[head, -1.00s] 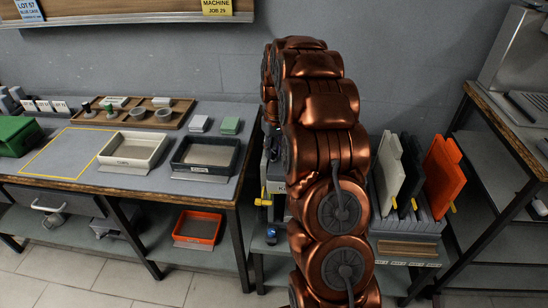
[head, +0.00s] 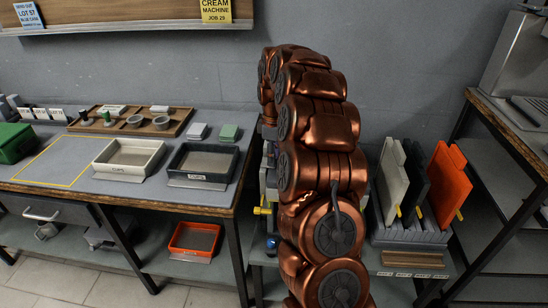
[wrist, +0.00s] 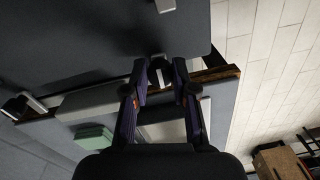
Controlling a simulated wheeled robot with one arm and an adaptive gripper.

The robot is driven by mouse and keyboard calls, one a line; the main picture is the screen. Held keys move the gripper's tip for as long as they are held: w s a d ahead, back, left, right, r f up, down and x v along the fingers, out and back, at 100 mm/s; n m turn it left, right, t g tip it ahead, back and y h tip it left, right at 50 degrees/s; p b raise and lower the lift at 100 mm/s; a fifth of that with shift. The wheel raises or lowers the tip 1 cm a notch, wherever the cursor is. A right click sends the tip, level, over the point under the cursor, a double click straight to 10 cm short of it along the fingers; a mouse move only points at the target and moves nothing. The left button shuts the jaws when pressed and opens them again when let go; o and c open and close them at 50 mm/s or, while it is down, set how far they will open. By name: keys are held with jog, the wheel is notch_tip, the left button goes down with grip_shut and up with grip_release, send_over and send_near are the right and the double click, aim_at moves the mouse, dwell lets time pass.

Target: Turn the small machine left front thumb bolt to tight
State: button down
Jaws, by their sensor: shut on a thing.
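In the wrist view my gripper (wrist: 160,78) has its two dark fingers on either side of a small grey-and-dark piece, the thumb bolt (wrist: 158,66), at the edge of a large dark panel (wrist: 90,40). The panel looks like the underside or side of the small machine. The fingers are shut on the bolt, whose turn marks are too small to read. In the head view my copper arm hides the gripper, the bolt and nearly all of the machine. A yellow fitting (head: 263,210) shows just left of the arm.
On the bench at left stand a white tray (head: 104,165), a dark tray (head: 176,176) and a green box (head: 14,142). An orange bin (head: 190,250) sits on the shelf below. White, black and orange boards (head: 452,190) stand in a rack right of my arm.

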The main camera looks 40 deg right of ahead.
jog(key=shift+n, duration=0.4)
jog(key=c, duration=0.9)
grip_release()
jog(key=r, duration=1.2)
jog(key=shift+w+d, duration=0.15)
jog(key=shift+d, duration=0.05)
